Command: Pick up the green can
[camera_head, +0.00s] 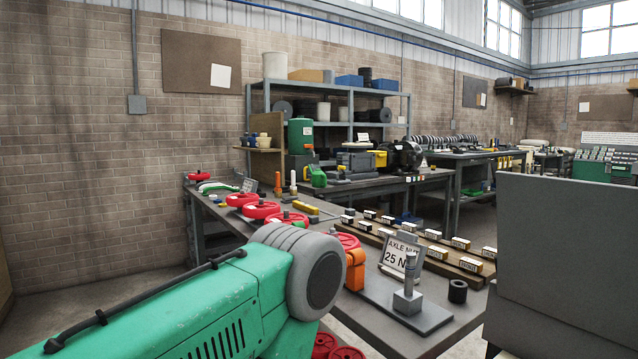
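A green can-like container (317,177) with a spout or handle shape stands on the workbench near the back, in the middle of the view. It is small and its details are hard to make out. A larger green cylinder (300,136) with a white label stands above and behind it, beside a brown board. I cannot tell which of the two is the green can. Neither gripper shows in the view, so nothing is seen touching either one.
A long bench (340,225) holds red wheels (262,210), an orange clamp (355,270), an axle-nut sign (402,257) and a steel fixture (408,298). A grey panel (565,255) blocks the right.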

